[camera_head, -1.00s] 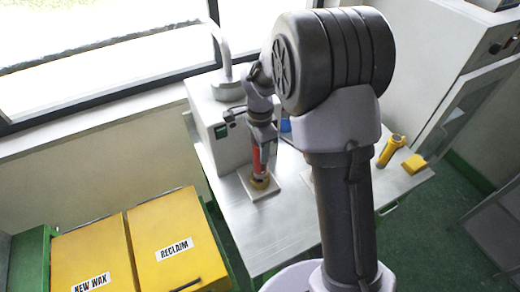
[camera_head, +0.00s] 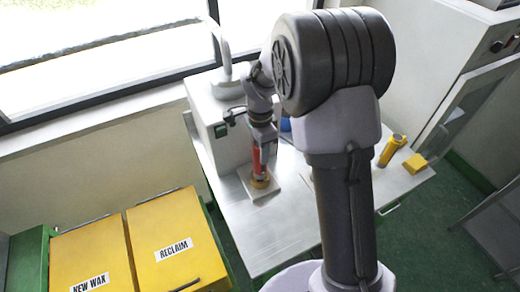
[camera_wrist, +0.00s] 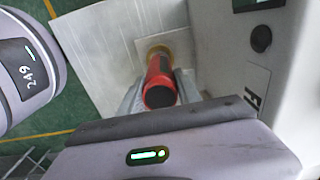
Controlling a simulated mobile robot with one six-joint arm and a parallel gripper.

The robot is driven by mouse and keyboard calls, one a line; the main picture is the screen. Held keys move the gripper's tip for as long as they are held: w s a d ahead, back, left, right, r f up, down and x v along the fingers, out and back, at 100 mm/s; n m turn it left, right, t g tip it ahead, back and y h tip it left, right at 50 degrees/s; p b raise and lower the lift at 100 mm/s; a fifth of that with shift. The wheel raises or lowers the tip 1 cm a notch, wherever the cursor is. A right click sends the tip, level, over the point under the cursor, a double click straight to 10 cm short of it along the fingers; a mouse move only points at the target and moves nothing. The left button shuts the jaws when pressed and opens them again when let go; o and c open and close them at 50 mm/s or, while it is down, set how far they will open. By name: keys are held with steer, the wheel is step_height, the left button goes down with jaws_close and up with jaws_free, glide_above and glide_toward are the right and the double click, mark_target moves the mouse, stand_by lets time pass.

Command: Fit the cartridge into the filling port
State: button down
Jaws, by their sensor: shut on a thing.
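My gripper (camera_head: 262,160) is shut on a red cartridge (camera_wrist: 160,77) with a dark end cap. The cartridge also shows in the head view (camera_head: 256,162), roughly upright. A brass-yellow filling port (camera_head: 260,182) stands on a small pale plate (camera_head: 273,191) on the metal table. It also shows in the wrist view (camera_wrist: 153,52), at the far end of the cartridge. The cartridge's lower end is at the port in both views. I cannot tell how deep it sits, or whether it is inside the port or just above it.
A pale machine (camera_head: 207,115) with a bent pipe stands close behind the port. Yellow bins marked NEW WAX (camera_head: 92,250) and RECLAIM (camera_head: 165,228) are at left. A yellow cylinder (camera_head: 392,150) and yellow block (camera_head: 415,163) are at the table's right. The table's front (camera_head: 265,235) is clear.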

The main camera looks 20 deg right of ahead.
steer(key=shift+f+b, duration=1.6)
steer(key=shift+f, duration=0.35)
steer(key=c, duration=0.8)
jaws_free()
steer(key=shift+o, duration=0.2)
step_height(320, 180, up, 18)
steer(key=p, duration=0.5)
steer(key=shift+f, duration=0.25)
steer(key=s+a+f+n+t+b, duration=0.1)
steer(key=s+n+t+b, duration=0.1)
steer(key=s, duration=0.6)
steer(key=s+a+f+n+t+y+b, duration=0.1)
steer(key=s+n+t+b, duration=0.1)
steer(key=s+n+b, duration=0.3)
steer(key=s+a+f+n+t+y+b, duration=0.1)
steer(key=s+n+b, duration=0.3)
steer(key=s, duration=0.7)
steer(key=shift+s+a+t, duration=0.2)
steer(key=shift+a+t, duration=0.2)
steer(key=shift+a, duration=0.05)
